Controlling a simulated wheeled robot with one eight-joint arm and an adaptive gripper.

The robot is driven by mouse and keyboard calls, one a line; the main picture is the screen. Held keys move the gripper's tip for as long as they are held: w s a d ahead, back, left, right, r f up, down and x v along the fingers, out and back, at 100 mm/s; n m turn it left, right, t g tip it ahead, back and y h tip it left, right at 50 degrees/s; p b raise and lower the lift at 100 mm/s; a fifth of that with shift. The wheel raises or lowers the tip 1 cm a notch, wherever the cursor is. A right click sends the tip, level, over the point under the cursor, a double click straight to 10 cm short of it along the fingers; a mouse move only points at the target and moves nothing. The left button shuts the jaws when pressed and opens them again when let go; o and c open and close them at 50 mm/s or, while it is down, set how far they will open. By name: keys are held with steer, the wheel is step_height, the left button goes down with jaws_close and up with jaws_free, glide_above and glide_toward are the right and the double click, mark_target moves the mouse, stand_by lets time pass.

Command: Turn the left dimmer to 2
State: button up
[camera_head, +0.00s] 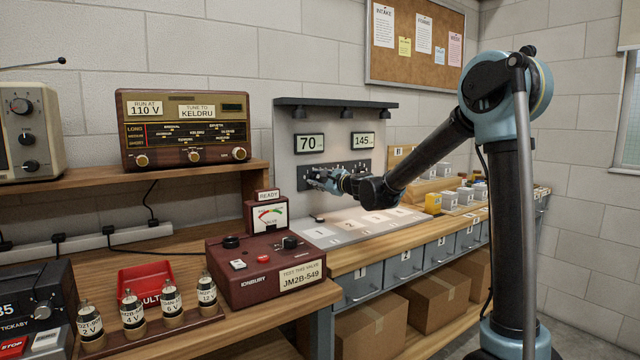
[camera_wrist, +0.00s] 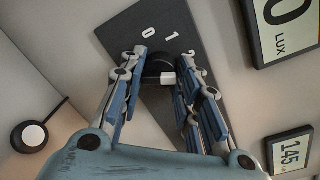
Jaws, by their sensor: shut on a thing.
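The left dimmer is a dark round knob (camera_wrist: 157,66) on a dark plate (camera_wrist: 148,28) with the numerals 0, 1 and part of a 2 along its edge. A white mark shows beside the knob in the wrist view. I cannot tell surely which numeral it points to. My gripper (camera_wrist: 160,78) is shut on the knob, with a finger on each side. In the head view my gripper (camera_head: 322,178) reaches the dark dimmer strip (camera_head: 350,170) on the light back panel and hides the knob. The left lux display (camera_head: 309,143) reads 70, the right one (camera_head: 363,141) 145.
A bench mat with numbered cards (camera_head: 348,229) lies below the panel. A maroon tester (camera_head: 255,285) stands to the left, with a radio (camera_head: 185,130) on the shelf behind. Small boxes (camera_head: 466,195) stand to the right. A round black-and-white item (camera_wrist: 33,135) shows in the wrist view.

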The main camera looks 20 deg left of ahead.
steer(key=shift+n+h, duration=0.3)
steer(key=shift+n, duration=1.7)
steer(key=shift+s, duration=0.1)
steer(key=o, duration=1.1)
steer(key=v, duration=1.2)
steer(key=shift+f, duration=0.15)
